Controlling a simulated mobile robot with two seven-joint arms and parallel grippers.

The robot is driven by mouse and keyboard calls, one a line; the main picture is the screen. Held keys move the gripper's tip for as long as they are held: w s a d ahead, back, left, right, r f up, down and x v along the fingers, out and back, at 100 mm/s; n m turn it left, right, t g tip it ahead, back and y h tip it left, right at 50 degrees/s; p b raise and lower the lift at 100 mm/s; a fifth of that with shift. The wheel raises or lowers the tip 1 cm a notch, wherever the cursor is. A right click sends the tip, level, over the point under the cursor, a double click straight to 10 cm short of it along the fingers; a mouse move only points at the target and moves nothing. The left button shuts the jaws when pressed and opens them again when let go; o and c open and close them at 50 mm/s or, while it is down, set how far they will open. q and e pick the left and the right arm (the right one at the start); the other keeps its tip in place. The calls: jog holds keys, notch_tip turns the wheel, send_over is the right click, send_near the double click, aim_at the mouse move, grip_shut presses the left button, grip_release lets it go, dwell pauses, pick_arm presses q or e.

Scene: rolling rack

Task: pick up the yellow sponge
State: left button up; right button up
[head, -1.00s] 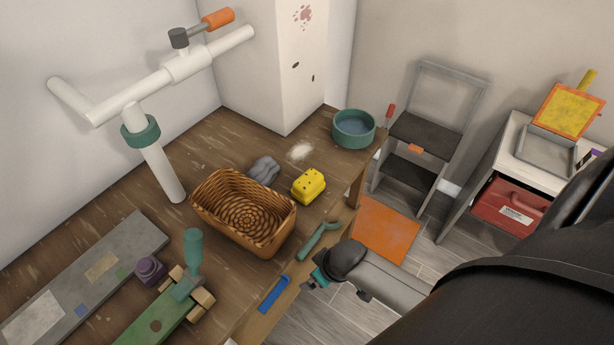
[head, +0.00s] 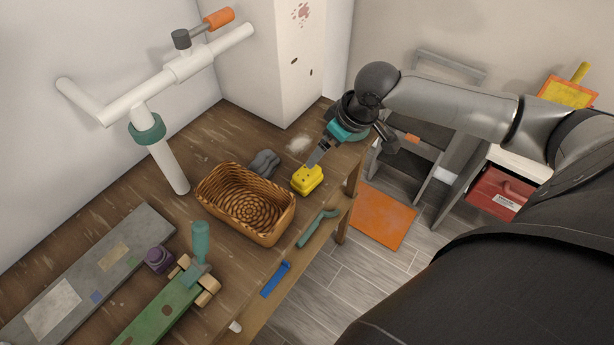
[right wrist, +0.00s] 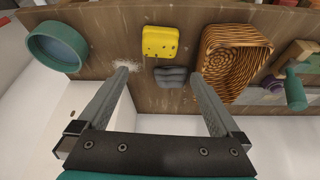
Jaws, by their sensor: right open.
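The yellow sponge (head: 306,181), with dark spots, lies on the wooden workbench (head: 215,150), right of the wicker basket. My right gripper (head: 319,153) is above the bench, its fingers pointing down toward the sponge and covering part of its far side in the head view. In the right wrist view the jaws (right wrist: 158,78) are wide apart with nothing held, and the sponge (right wrist: 160,43) shows whole, just beyond the fingertips and between their lines. My left gripper is in neither view.
The wicker basket (head: 212,199) stands close to the sponge's left, and a grey lumpy thing (head: 264,164) lies beside it. A teal bowl (right wrist: 56,46) is on the bench in the right wrist view. A white post with a crossbar (head: 160,160) rises at the left.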

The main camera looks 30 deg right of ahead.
aim_at(307, 172)
jog(key=b+x, duration=0.1)
jog(key=x, duration=1.4)
jog(key=shift+d+b, duration=0.1)
jog(key=shift+b, duration=0.25)
jog(key=c, duration=1.2)
jog(key=shift+r, duration=0.15)
notch_tip(307, 172, up, 20)
jog(key=p, duration=0.1)
jog(key=shift+p, duration=0.4)
